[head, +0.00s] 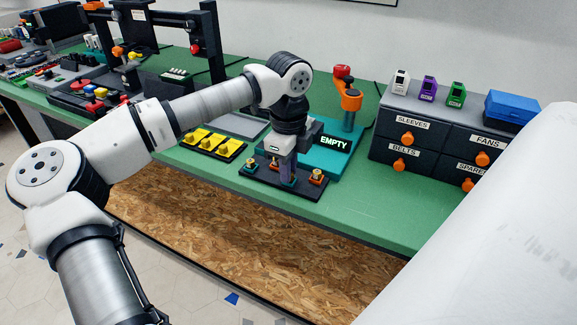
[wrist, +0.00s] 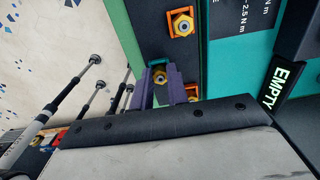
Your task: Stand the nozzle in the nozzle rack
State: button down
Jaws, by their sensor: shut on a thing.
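The nozzle rack (head: 303,189) is a dark plate at the front edge of the green bench, with several small coloured seats. Brass nozzles stand in some of them, one at its left end (head: 250,166) and one at its right end (head: 317,175). My gripper (head: 288,182) points down over the rack's front middle, its tips close to the plate. In the wrist view, my gripper (wrist: 163,84) is shut on a brass nozzle (wrist: 159,76) between its purplish fingers. The fingers hide most of it; I cannot tell whether it touches a seat.
A teal base with an "EMPTY" sign (head: 335,143) and an orange-and-red post (head: 349,100) stands just behind the rack. A black tray with yellow pieces (head: 211,142) lies to its left. Dark labelled drawers (head: 440,140) stand at right. The bench front right of the rack is clear.

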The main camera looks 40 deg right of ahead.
jog(key=c, duration=1.3)
grip_release()
notch_tip(320, 180, up, 14)
jog(key=shift+b, duration=0.4)
jog(key=shift+f, duration=0.15)
